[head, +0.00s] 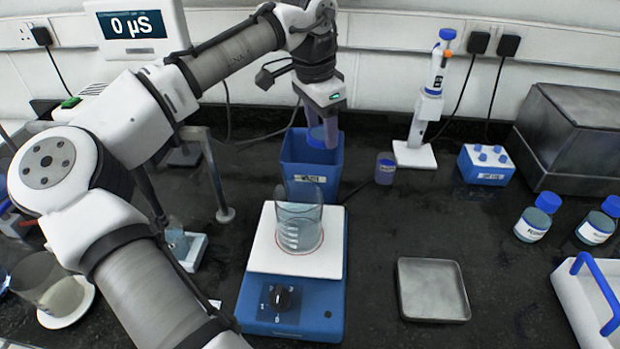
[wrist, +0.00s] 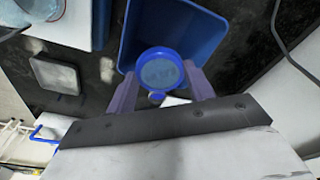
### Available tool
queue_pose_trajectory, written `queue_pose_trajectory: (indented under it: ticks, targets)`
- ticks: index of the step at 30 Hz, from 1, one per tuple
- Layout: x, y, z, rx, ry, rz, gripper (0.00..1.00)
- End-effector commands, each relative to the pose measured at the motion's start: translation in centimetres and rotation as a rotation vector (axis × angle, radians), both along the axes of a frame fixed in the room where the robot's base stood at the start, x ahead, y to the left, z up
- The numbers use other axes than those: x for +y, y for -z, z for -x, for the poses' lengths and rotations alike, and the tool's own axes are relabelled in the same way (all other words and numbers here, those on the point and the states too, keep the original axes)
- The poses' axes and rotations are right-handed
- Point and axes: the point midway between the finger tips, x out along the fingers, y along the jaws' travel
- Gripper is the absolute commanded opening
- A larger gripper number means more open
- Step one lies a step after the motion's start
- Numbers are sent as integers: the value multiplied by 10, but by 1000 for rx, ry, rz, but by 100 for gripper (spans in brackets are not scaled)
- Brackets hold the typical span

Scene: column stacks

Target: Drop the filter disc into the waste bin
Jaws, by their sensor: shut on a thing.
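The filter disc (wrist: 160,70) is round with a blue rim and a pale face, and shows in the wrist view between my fingertips. My gripper (wrist: 155,85) is shut on it. In the head view my gripper (head: 322,125) points down over the waste bin, and the disc (head: 317,137) shows partly below the fingers. The waste bin (head: 311,181) is a blue open box with a white label, behind the stirrer. In the wrist view the bin (wrist: 205,25) lies beyond and below the disc. The bin's floor is partly hidden.
A glass beaker (head: 299,220) stands on the blue stirrer (head: 290,300) just in front of the bin. A small purple-blue cup (head: 385,170) and a pipette stand (head: 415,153) are to the bin's right. A metal tray (head: 432,290) lies front right.

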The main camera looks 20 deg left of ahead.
Motion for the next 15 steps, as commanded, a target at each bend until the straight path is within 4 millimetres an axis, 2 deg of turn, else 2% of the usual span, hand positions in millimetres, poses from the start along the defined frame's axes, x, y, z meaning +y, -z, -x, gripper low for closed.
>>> queue_pose_trajectory:
  ticks: [1, 3, 13, 14, 15]
  targets:
    - [0, 11, 0, -1, -1, -2, 31]
    - [0, 15, 0, -1, -1, -1, 31]
    - [0, 16, 0, -1, -1, 1, 31]
    - [0, 16, 0, 0, -1, 0, 56]
    - [0, 16, 0, 0, -2, 0, 62]
